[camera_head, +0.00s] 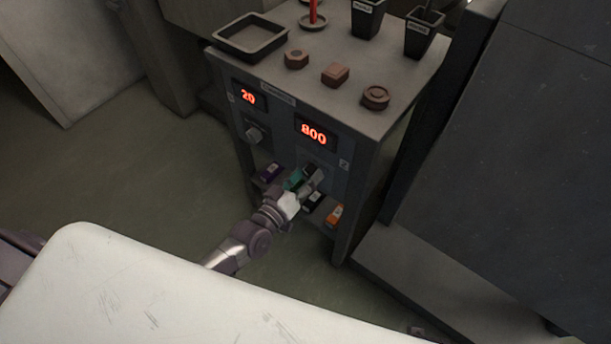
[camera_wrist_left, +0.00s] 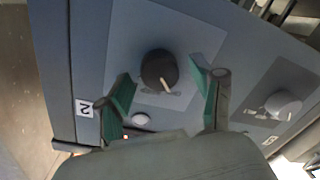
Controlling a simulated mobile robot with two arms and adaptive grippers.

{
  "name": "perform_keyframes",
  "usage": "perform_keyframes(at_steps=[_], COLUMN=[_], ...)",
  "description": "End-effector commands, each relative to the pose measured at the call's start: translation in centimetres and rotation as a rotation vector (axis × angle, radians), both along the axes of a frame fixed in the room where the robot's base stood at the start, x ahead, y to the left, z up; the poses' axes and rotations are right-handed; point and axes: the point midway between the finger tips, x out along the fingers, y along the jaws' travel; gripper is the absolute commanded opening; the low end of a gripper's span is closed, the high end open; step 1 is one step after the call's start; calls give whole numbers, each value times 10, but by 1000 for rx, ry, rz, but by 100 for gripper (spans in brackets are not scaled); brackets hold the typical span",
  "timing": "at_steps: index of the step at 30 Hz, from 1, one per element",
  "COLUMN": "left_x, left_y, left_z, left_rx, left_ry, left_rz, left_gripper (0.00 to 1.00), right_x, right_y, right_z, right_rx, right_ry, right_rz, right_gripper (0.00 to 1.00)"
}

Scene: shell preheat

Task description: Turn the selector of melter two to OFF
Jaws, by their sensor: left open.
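The melter cabinet (camera_head: 240,155) has two dark control plates on its front. The selector of melter two (camera_wrist_left: 152,66) is a round dark knob with a pale pointer line, beside a label "2" (camera_wrist_left: 85,107); the line points toward the bottom of the left wrist view. The plate's small markings are unreadable. My left gripper (camera_head: 306,178) is at this plate, below the display reading 800 (camera_head: 314,132), and hides the knob in the head view. In the wrist view its green-padded fingers (camera_wrist_left: 163,87) are open, one on each side of the knob, with visible gaps. My right gripper is not in view.
The other selector (camera_head: 255,134) sits below the display reading 20 (camera_head: 248,97). Small coloured packs, one purple (camera_head: 270,172) and one orange (camera_head: 334,214), lie on a low shelf below. A tray (camera_head: 250,37), moulds and dark pots stand on top. A pale surface (camera_head: 150,290) fills the foreground.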

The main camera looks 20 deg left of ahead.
Motion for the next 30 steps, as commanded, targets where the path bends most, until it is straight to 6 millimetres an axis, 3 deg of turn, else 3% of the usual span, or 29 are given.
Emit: perform_keyframes(at_steps=[8,21,30], left_x=[-15,-97,-115], left_y=[4,30,36], left_z=[0,4,6], left_rx=[0,1,1], left_ry=[1,3,0], left_rz=[0,-1,0], left_gripper=[67,67,67], right_x=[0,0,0], right_y=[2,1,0], right_z=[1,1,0], right_rx=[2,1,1], right_ry=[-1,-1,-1], right_rz=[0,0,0], right_gripper=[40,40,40])
